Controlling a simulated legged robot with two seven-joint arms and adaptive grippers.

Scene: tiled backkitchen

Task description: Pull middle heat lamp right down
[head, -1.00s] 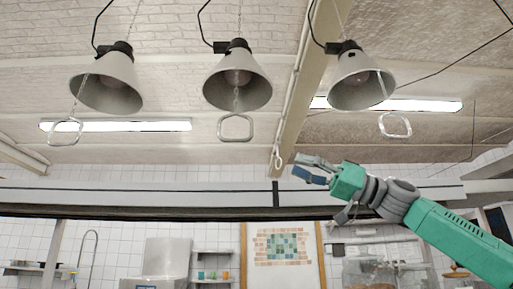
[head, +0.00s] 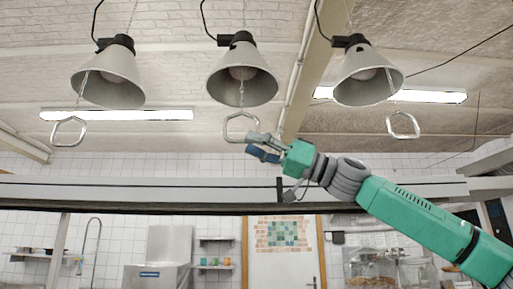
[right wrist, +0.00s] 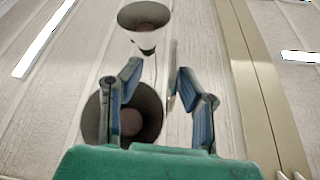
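The middle heat lamp (head: 242,85) is a grey cone hanging from the ceiling in the head view. Its metal pull handle (head: 229,127) hangs below it on a thin chain. My right gripper (head: 256,146) is at the handle's lower right edge; its fingers overlap the handle in the picture. In the right wrist view my right gripper (right wrist: 157,82) is open, with its blue fingers apart. A thin pale strip (right wrist: 172,75), perhaps the handle seen edge-on, shows between them, near the right finger. I cannot tell whether they touch. My left gripper is not in view.
A left heat lamp (head: 107,80) with its handle (head: 69,131) and a right heat lamp (head: 367,80) with its handle (head: 402,125) hang on either side. A long grey beam (head: 120,190) crosses below the handles.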

